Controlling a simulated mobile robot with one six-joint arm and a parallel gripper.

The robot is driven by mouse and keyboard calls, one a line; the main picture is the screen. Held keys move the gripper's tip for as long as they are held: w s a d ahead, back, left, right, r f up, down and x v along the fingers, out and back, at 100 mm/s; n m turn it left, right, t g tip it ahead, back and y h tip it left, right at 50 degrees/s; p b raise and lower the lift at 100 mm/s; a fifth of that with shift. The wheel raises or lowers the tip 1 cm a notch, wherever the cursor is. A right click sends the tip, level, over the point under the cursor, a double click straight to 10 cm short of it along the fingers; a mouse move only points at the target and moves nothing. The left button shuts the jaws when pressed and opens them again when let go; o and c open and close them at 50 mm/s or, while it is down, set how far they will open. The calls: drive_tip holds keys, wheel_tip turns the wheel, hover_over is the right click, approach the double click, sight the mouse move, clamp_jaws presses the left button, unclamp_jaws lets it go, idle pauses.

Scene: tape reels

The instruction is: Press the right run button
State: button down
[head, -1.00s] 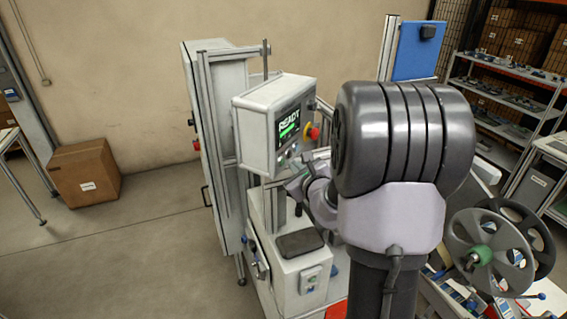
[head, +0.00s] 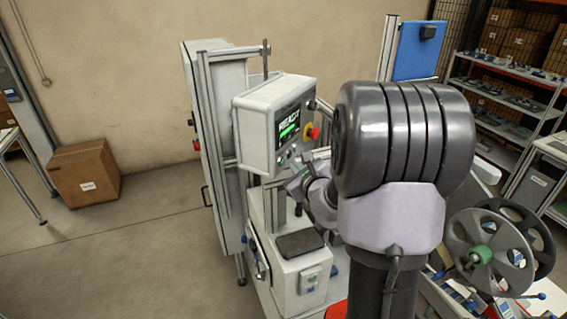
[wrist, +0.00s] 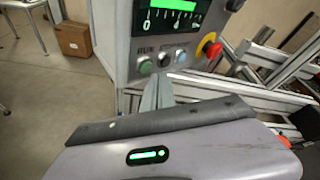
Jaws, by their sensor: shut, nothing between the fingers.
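A grey control box (head: 262,118) on a post carries a screen reading READY and a row of controls below it. In the wrist view, a green button (wrist: 147,66) sits under a label that seems to read RUN. A dark-centred round control (wrist: 163,60) and a small silver one sit to its right. My gripper (wrist: 158,80) is shut and empty. Its fingertips point at the panel just below the green button and its neighbour; I cannot tell whether they touch. In the head view my gripper (head: 296,174) is partly hidden by my arm.
A red emergency stop (wrist: 210,47) on a yellow base sits right of the buttons. Metal rails (wrist: 250,70) lie to the right. A dark pad (head: 300,243) lies on the machine below the box. Reels (head: 489,251) stand at the right. The left floor is mostly clear.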

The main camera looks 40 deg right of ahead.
idle(0.3)
drive_tip(key=shift+w+a, duration=0.2)
drive_tip(key=shift+w, duration=0.2)
drive_tip(key=shift+w+a+b, duration=0.15)
drive_tip(key=shift+w+b, duration=0.15)
drive_tip(key=shift+w, duration=0.05)
idle(0.5)
drive_tip(key=shift+s, duration=0.1)
drive_tip(key=shift+s+d, duration=0.35)
drive_tip(key=shift+s, duration=0.3)
drive_tip(key=shift+s+d+b, duration=0.15)
drive_tip(key=shift+s+d, duration=0.2)
drive_tip(key=shift+s, duration=0.4)
drive_tip(key=shift+s+d+b, duration=0.2)
drive_tip(key=shift+s+d, duration=0.1)
drive_tip(key=shift+s, duration=0.45)
drive_tip(key=shift+s+d+b, duration=0.15)
drive_tip(key=shift+s+d, duration=0.2)
drive_tip(key=shift+s, duration=0.4)
